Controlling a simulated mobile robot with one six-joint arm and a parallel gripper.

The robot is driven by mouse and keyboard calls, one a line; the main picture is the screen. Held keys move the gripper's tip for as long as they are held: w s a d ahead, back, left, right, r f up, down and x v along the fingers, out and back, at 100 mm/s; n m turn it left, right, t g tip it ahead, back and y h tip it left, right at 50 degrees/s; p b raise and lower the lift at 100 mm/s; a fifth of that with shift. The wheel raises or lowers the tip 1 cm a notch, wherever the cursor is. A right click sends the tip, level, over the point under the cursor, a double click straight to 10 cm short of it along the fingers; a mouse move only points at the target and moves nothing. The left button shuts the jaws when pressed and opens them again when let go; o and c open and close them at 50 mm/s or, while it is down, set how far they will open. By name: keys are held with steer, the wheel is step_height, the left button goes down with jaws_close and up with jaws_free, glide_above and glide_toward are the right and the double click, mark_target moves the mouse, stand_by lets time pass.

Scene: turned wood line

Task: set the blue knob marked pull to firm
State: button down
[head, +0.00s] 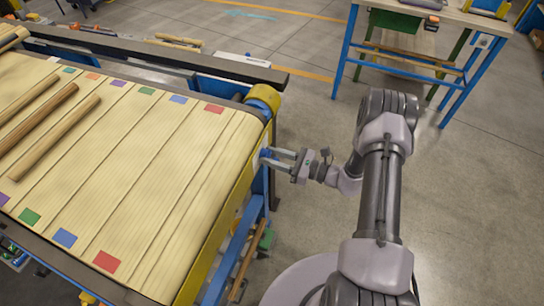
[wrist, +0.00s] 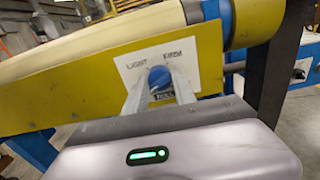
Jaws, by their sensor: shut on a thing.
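The blue knob (wrist: 160,76) sits on a white plate (wrist: 190,55) on the yellow side rail of the conveyor. The plate reads LIGHT at upper left and what looks like FIRM at upper right of the knob, with PULL just below it. My gripper (wrist: 160,90) is shut on the knob, one finger on each side. In the head view my gripper (head: 273,158) reaches left to the conveyor's side, and only a bit of the blue knob (head: 265,153) shows. I cannot tell which way the knob points.
The conveyor's pale belt (head: 140,150) carries several wooden rods and coloured patches. A yellow-capped roller end (head: 263,98) stands just above my gripper in the head view. A blue-legged workbench (head: 430,60) stands at the upper right. Open floor lies between.

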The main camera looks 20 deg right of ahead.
steer(key=shift+m+p, duration=0.95)
steer(key=shift+m, duration=14.85)
steer(key=c, duration=1)
jaws_free()
steer(key=shift+r, duration=0.1)
